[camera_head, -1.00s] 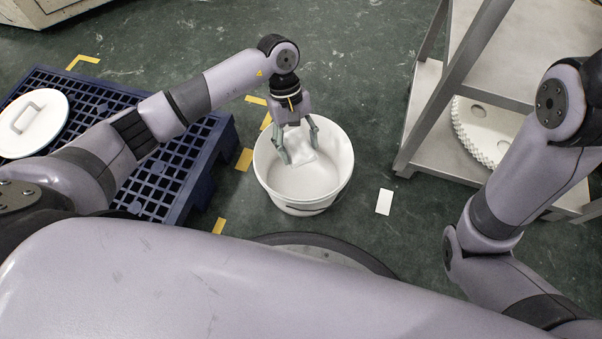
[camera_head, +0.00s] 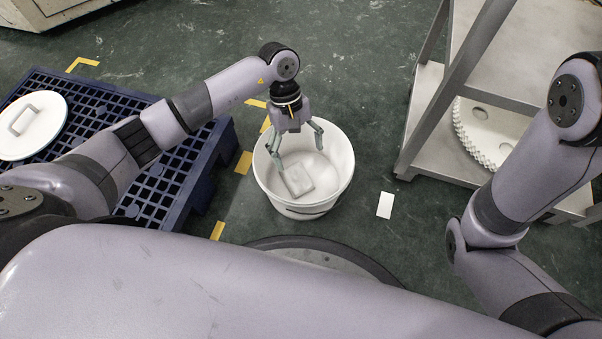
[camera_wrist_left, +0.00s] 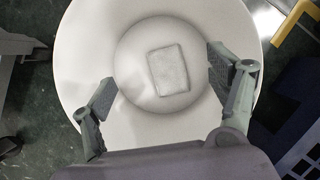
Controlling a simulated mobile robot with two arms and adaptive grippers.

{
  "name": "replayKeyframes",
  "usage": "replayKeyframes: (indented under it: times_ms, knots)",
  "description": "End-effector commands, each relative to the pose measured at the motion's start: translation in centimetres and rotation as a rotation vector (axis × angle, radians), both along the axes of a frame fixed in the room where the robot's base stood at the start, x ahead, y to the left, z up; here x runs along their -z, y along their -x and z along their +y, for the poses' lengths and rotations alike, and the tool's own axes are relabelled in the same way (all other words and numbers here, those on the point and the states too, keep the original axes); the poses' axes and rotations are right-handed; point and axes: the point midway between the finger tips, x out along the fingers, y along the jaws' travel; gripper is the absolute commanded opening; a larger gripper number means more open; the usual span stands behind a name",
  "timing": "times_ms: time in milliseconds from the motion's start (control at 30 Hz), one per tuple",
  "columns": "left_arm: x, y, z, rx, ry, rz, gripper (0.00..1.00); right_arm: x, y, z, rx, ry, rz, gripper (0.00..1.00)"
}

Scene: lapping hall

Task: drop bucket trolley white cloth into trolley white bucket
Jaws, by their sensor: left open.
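The white bucket (camera_head: 325,190) stands on the floor in front of me, open at the top. The white cloth (camera_head: 298,180), a folded rectangle, is inside the bucket, below my left gripper (camera_head: 297,147). In the left wrist view the cloth (camera_wrist_left: 168,70) lies at the bottom of the bucket (camera_wrist_left: 90,60), apart from the fingers. My left gripper (camera_wrist_left: 160,97) is open and empty, with its fingers spread over the bucket's mouth. My right arm comes in at the right, but its gripper is out of view.
A blue pallet (camera_head: 215,150) with a white lid (camera_head: 32,122) on it lies left of the bucket. A grey metal shelf (camera_head: 425,120) holding a white toothed ring (camera_head: 478,135) stands at the right. A white card (camera_head: 385,205) and yellow floor marks (camera_head: 244,161) lie nearby.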

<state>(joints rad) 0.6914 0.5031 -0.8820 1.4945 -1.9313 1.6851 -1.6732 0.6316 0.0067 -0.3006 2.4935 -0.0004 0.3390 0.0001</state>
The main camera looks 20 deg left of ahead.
Motion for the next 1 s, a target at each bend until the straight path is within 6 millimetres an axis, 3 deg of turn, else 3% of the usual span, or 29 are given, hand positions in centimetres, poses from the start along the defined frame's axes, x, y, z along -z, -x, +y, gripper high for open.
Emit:
replayKeyframes:
  times_ms: [267,733,1000]
  knots:
    - [-0.5,-0.2,0.2,0.0,-0.001,-0.002,0.81,0.1,-0.1,-0.1,0.0,-0.001,0.002,0.4]
    - [-8.7,-2.8,2.5,-0.002,-0.002,-0.004,0.81,0.0,0.0,0.0,0.0,-0.001,0.001,0.4]
    - [-11.0,-3.4,3.1,-0.001,0.0,0.0,0.81,0.0,0.0,0.0,0.0,-0.001,0.001,0.4]
